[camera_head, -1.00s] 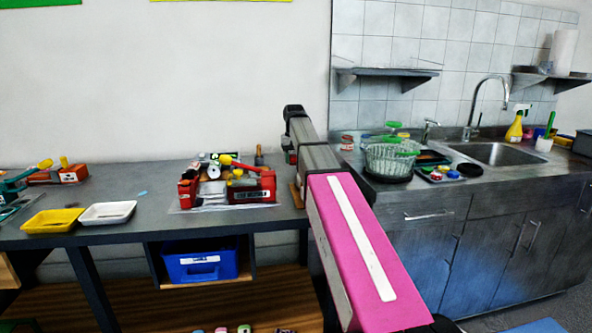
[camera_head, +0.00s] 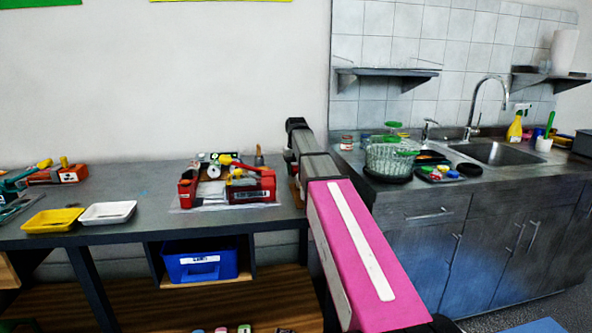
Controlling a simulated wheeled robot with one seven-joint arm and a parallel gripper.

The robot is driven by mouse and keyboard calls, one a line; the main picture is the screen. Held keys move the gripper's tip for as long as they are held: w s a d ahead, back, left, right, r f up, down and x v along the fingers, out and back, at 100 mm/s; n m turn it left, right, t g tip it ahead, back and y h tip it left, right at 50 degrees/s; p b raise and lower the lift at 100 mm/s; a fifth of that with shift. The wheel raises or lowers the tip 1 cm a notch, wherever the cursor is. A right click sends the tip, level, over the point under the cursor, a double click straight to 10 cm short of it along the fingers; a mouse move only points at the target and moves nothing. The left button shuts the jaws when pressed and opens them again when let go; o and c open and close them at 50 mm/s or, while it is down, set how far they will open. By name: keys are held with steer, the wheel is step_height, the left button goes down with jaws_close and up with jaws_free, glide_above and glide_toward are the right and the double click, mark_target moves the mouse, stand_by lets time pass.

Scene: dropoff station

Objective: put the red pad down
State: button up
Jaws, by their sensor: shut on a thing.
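My arm, with a pink link, reaches from the lower right over the right end of the grey workbench (camera_head: 150,213). Its dark far end is in front of the wall, above the gap between bench and sink counter. My gripper's fingers do not show; the arm seems to hide them. I cannot make out a red pad anywhere. A red device (camera_head: 254,188) with a second red block (camera_head: 187,190) and pale parts stands on the bench, left of my arm.
A yellow tray (camera_head: 52,221) and a white tray (camera_head: 107,213) sit at the bench's front left. A blue bin (camera_head: 200,264) is on the shelf below. Right of my arm, the sink counter holds a basket (camera_head: 388,158), small jars and a spray bottle (camera_head: 514,130).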

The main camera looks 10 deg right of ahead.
mark_target(296, 167)
steer(key=o, duration=1)
steer(key=shift+f, duration=0.25)
steer(key=shift+o, duration=0.2)
steer(key=shift+s, duration=0.1)
steer(key=shift+f, duration=0.1)
steer(key=shift+a, duration=0.1)
steer(key=shift+a+r, duration=0.1)
steer(key=shift+r, duration=0.4)
step_height(296, 167, up, 12)
steer(key=shift+d, duration=0.2)
